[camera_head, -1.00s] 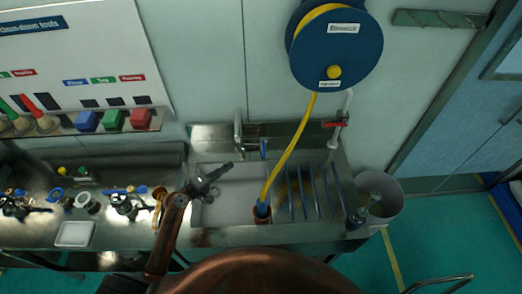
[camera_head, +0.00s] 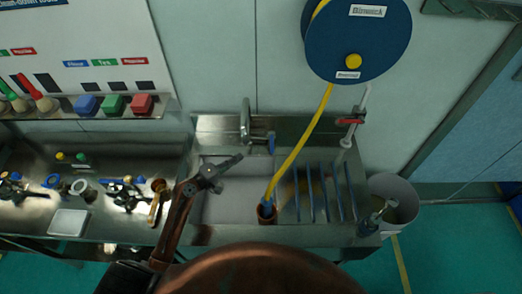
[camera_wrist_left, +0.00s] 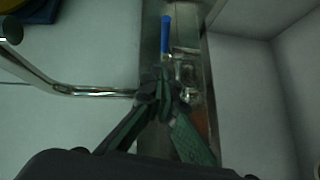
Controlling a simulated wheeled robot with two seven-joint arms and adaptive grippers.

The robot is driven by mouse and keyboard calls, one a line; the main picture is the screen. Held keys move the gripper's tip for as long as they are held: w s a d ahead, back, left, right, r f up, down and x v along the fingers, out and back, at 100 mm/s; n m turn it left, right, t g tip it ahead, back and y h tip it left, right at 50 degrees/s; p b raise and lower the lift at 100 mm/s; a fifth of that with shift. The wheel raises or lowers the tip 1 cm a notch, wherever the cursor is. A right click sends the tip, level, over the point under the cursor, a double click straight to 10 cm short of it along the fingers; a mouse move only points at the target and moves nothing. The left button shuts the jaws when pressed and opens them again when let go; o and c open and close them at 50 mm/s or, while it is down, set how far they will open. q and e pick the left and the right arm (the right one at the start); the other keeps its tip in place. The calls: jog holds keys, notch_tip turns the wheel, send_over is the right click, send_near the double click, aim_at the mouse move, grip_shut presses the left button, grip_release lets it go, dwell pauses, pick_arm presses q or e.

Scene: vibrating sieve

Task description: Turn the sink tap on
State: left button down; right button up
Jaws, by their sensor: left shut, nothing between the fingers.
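The sink tap is a curved metal spout (camera_head: 246,120) at the back of the steel sink (camera_head: 212,131), with an upright blue lever (camera_head: 271,143) on its right. In the left wrist view, the blue lever (camera_wrist_left: 166,35) stands beyond the fingers and the spout (camera_wrist_left: 85,92) runs in from the left. My left gripper (camera_head: 238,158) is over the basin, in front of the tap. Its fingers (camera_wrist_left: 163,83) are shut and empty, and the lever is apart from them in the picture. Whether the fingertips touch the tap body is unclear. My right gripper is not in view.
A blue hose reel (camera_head: 352,35) hangs above, with its yellow hose (camera_head: 297,150) dropping into the sink right of my gripper. A rack (camera_head: 318,194) stands right. A red-handled valve (camera_head: 350,121) is on the wall. A cluttered counter (camera_head: 110,222) is left.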

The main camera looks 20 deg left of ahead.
pick_arm(q)
jog(key=p, duration=0.2)
send_near(272, 141)
jog(key=w+a, duration=0.1)
jog(key=w, duration=0.1)
jog(key=d, duration=0.2)
jog(key=d+f, duration=0.1)
jog(key=shift+w+d+f+p, duration=0.1)
jog(key=shift+w+d+p, duration=0.25)
jog(key=shift+w+p, duration=0.05)
